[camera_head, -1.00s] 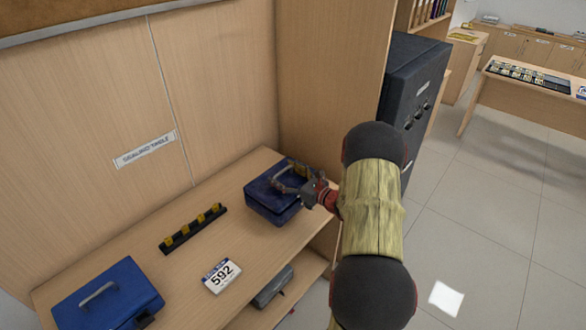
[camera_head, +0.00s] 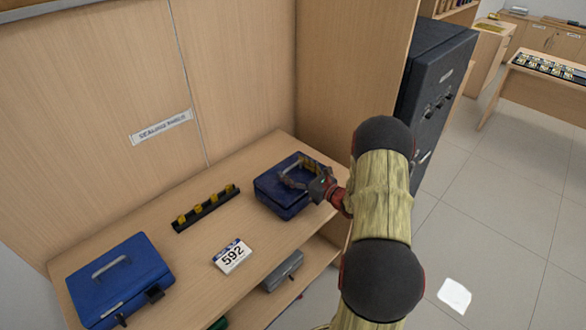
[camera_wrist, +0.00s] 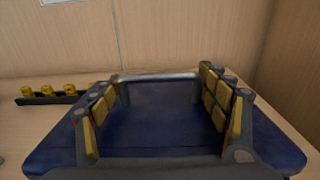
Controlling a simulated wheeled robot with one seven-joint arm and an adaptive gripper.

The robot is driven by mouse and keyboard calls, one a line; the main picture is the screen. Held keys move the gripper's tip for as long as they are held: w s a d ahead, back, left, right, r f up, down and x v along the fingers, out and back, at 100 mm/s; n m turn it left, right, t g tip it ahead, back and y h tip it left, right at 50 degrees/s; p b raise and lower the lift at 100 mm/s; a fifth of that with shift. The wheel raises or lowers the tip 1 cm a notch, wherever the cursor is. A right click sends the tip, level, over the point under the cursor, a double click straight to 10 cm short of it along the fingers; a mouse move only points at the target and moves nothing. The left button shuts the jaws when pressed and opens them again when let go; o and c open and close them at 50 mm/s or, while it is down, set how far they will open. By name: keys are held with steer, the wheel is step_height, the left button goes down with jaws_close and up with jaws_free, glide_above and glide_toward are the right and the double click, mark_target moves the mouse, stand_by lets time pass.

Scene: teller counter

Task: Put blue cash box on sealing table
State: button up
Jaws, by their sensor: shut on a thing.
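A dark blue cash box (camera_head: 278,197) is at the right end of the wooden sealing table (camera_head: 190,262), upright, near the side panel. I cannot tell whether its underside touches the top. My gripper (camera_head: 300,176) is over its lid and shut on the box. In the wrist view, the fingers of my gripper (camera_wrist: 157,88) stand on both sides of the metal handle (camera_wrist: 160,77), above the blue lid (camera_wrist: 165,125). The exact finger contact is hard to see. A brighter blue cash box (camera_head: 120,280) with a grey handle stands at the table's left end.
A black rack with yellow pieces (camera_head: 206,209) and a white 592 card (camera_head: 232,257) lie between the boxes. A grey box (camera_head: 283,270) is on the shelf below. A wall label (camera_head: 161,127) hangs behind. A dark cabinet (camera_head: 434,105) stands right of the side panel.

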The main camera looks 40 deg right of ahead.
steer(key=shift+r, duration=0.2)
steer(key=o, duration=2)
steer(key=shift+f, duration=0.2)
steer(key=shift+o, duration=0.4)
steer(key=shift+s+r, duration=0.1)
